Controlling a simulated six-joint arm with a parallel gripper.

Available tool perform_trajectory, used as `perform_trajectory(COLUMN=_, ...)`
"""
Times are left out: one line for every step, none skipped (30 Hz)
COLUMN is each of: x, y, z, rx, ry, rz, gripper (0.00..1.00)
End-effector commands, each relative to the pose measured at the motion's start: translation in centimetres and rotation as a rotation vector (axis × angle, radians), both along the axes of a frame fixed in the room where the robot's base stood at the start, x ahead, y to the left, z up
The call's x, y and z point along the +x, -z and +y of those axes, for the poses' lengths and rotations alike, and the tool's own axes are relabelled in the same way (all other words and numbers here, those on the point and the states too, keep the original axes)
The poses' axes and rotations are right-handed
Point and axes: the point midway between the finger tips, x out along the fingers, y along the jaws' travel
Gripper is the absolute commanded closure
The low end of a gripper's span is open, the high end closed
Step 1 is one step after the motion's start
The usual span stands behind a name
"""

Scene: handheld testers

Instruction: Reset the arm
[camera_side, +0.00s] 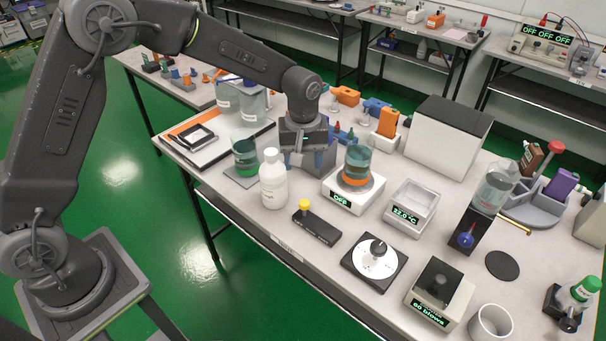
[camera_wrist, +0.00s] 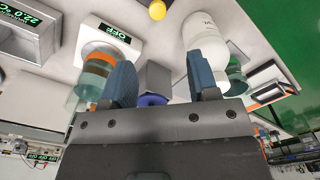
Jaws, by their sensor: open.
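My gripper (camera_side: 302,158) points down over the bench, between the white bottle (camera_side: 273,180) and the beaker of teal liquid with an orange base (camera_side: 357,162). In the wrist view my gripper (camera_wrist: 160,80) has its two blue fingers spread apart with nothing held between them. A grey block and a dark blue round thing (camera_wrist: 152,100) show beyond the gap, and their contact with the fingers cannot be told. The white bottle (camera_wrist: 205,50) is close behind the right finger, and the beaker (camera_wrist: 93,80) is beside the left one.
The beaker stands on a white plate reading OFF (camera_side: 350,195). A second beaker (camera_side: 245,152) is left of the bottle. A bath reading 22.0 °C (camera_side: 410,205), a black block with yellow knob (camera_side: 318,226) and a disc device (camera_side: 375,258) stand nearby. The bench's front-left edge is bare.

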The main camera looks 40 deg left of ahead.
Motion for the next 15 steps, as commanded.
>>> perform_trajectory(x=0.04, y=-0.46, z=0.01, rx=-0.001, ry=0.0, rz=-0.002, gripper=0.45)
perform_trajectory(x=0.03, y=-0.65, z=0.0, rx=0.0, ry=0.0, rz=-0.001, gripper=0.45)
perform_trajectory(x=0.01, y=-0.84, z=0.01, rx=0.0, ry=0.0, rz=-0.001, gripper=0.45)
perform_trajectory(x=0.0, y=-0.94, z=0.01, rx=0.0, ry=0.0, rz=-0.001, gripper=0.45)
perform_trajectory(x=0.0, y=-1.01, z=0.01, rx=0.0, ry=0.0, rz=0.0, gripper=0.45)
perform_trajectory(x=-0.01, y=-1.05, z=0.01, rx=0.0, ry=0.0, rz=0.0, gripper=0.45)
perform_trajectory(x=-0.01, y=-1.07, z=0.01, rx=0.0, ry=0.0, rz=0.0, gripper=0.45)
perform_trajectory(x=-0.01, y=-1.07, z=0.01, rx=0.0, ry=0.0, rz=0.0, gripper=0.45)
perform_trajectory(x=-0.01, y=-1.06, z=0.01, rx=0.0, ry=0.0, rz=0.0, gripper=0.45)
perform_trajectory(x=-0.01, y=-1.05, z=0.01, rx=0.0, ry=0.0, rz=0.0, gripper=0.45)
perform_trajectory(x=-0.01, y=-1.04, z=0.01, rx=0.0, ry=0.0, rz=0.0, gripper=0.45)
perform_trajectory(x=-0.01, y=-1.04, z=0.01, rx=0.0, ry=0.0, rz=0.0, gripper=0.45)
perform_trajectory(x=-0.01, y=-1.04, z=0.01, rx=0.0, ry=0.0, rz=0.0, gripper=0.45)
perform_trajectory(x=-0.03, y=-1.11, z=0.03, rx=0.0, ry=0.001, rz=-0.001, gripper=0.45)
perform_trajectory(x=-0.11, y=-1.34, z=0.07, rx=-0.001, ry=0.004, rz=-0.005, gripper=0.45)
